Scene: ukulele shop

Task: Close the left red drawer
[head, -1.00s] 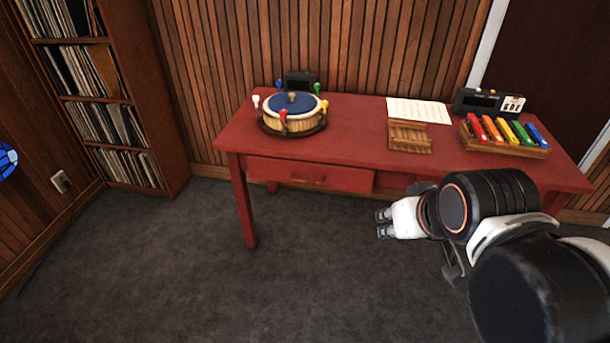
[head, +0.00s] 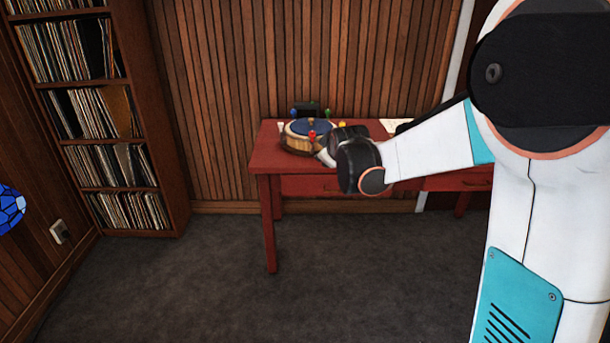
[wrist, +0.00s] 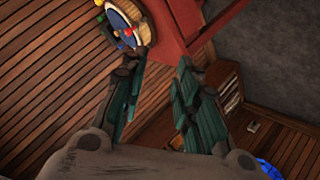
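The red table (head: 262,160) stands against the paneled wall. Its left red drawer (head: 305,186) shows in the front below the tabletop, partly covered by my arm. How far the drawer stands out is hard to tell. The red table (wrist: 168,30) lies beyond the fingertips there; I cannot make out the drawer clearly in that view.
A round drum with a blue top (head: 300,140) sits on the tabletop; it also shows in the wrist view (wrist: 127,20). A record shelf (head: 120,165) stands to the left. The grey carpet (head: 190,280) before the table is clear.

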